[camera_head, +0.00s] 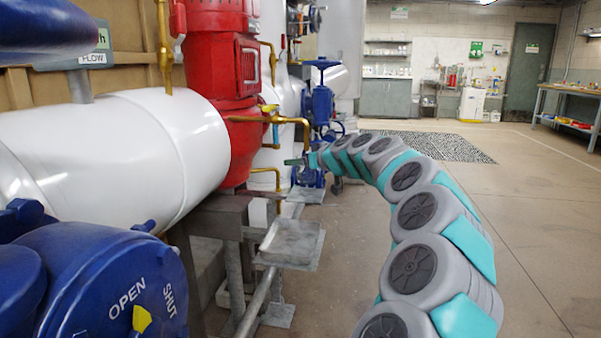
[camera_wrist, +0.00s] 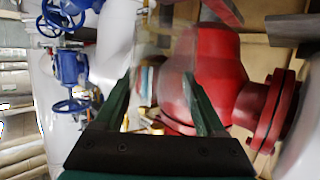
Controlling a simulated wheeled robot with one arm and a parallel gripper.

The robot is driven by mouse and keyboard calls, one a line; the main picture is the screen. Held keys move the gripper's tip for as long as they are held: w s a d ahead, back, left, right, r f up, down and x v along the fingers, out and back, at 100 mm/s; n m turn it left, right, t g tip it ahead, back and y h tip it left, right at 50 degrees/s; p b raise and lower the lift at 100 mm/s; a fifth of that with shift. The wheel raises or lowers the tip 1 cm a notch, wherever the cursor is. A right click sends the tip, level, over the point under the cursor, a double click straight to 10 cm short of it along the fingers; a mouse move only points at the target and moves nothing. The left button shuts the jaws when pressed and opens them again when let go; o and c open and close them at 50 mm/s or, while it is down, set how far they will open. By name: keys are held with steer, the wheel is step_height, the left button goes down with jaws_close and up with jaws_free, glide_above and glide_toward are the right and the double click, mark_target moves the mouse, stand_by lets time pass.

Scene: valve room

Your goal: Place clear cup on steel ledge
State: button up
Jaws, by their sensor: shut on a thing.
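The clear cup (camera_wrist: 165,42) shows faintly in the wrist view as a see-through shape between and beyond my fingers. My gripper (camera_wrist: 158,82) has its dark green fingers shut on it. In the head view my gripper (camera_head: 294,162) is small and far off, at the end of my curved arm, beside the pipes; the cup cannot be made out there. A flat steel ledge (camera_head: 291,243) stands out beside the pipe supports in the head view, nearer than my gripper and lower. Its visible top looks bare.
A red valve body (camera_head: 222,90) and a white pipe (camera_head: 120,140) stand left of my arm. Brass tubes (camera_head: 290,121) and a blue valve (camera_head: 320,100) are close to my gripper. A smaller plate (camera_head: 305,195) lies behind the ledge. Open floor (camera_head: 530,200) lies at right.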

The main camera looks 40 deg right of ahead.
mark_target(301, 172)
steer(key=shift+w+f, duration=0.15)
steer(key=shift+f, duration=1.6)
steer(key=shift+f+b, duration=0.25)
steer(key=shift+b, duration=0.05)
steer(key=o, duration=1.3)
steer(key=shift+r, duration=0.1)
steer(key=shift+r+p, duration=0.15)
steer(key=shift+p, duration=0.15)
steer(key=shift+s, duration=0.2)
steer(key=d+v, duration=0.1)
steer(key=v, duration=1)
steer(key=shift+s+a+r+b, duration=0.2)
steer(key=shift+s+a+b, duration=0.15)
steer(key=shift+a, duration=0.1)
